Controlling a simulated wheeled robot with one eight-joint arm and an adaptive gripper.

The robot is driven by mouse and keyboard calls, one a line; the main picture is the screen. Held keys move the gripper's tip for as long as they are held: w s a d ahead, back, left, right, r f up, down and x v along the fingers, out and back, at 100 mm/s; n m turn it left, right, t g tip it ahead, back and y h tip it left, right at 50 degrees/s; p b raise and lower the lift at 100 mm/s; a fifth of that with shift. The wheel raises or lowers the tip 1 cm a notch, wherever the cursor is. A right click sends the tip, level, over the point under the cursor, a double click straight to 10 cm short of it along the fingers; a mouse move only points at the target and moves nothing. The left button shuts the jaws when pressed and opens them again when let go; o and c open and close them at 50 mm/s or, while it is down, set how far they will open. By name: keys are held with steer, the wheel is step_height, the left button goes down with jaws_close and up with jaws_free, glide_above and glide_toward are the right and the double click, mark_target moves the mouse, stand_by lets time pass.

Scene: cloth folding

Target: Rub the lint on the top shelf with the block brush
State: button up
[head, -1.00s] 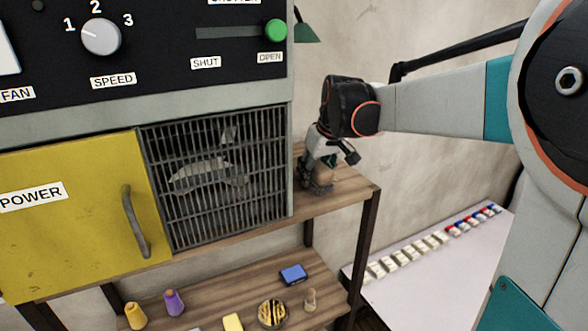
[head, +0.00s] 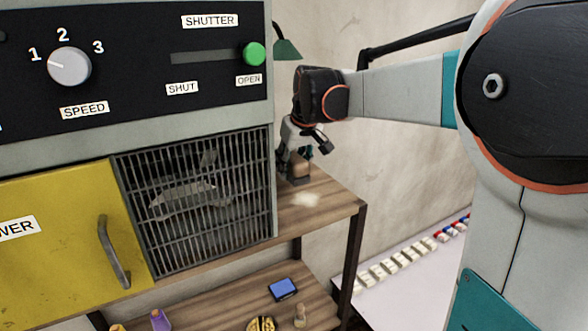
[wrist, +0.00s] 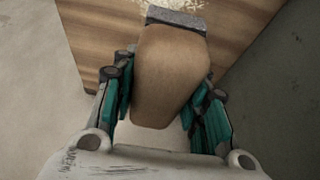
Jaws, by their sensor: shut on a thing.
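My gripper (head: 297,158) is shut on the block brush (head: 298,168), over the right end of the top shelf (head: 335,204). In the wrist view the block brush (wrist: 170,70) has a tan handle between the fingers and a grey pad at its far end. The lint (head: 304,200) is a pale patch on the shelf, just in front of the brush in the head view. In the wrist view the lint (wrist: 222,12) is a white speckled patch beside and beyond the grey pad. Whether the pad touches the shelf is hard to tell.
A grey machine with a grille (head: 195,200) and a yellow door (head: 60,240) stands left of my gripper. A lower shelf (head: 230,296) holds a blue block (head: 282,288) and small items. A white table (head: 395,290) with several small blocks is at right.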

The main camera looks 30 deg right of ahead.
mark_target(292, 155)
steer(key=shift+w+r, duration=0.15)
steer(key=shift+r, duration=0.4)
steer(key=shift+v, duration=1)
steer(key=shift+w, duration=0.2)
steer(key=shift+s, duration=0.1)
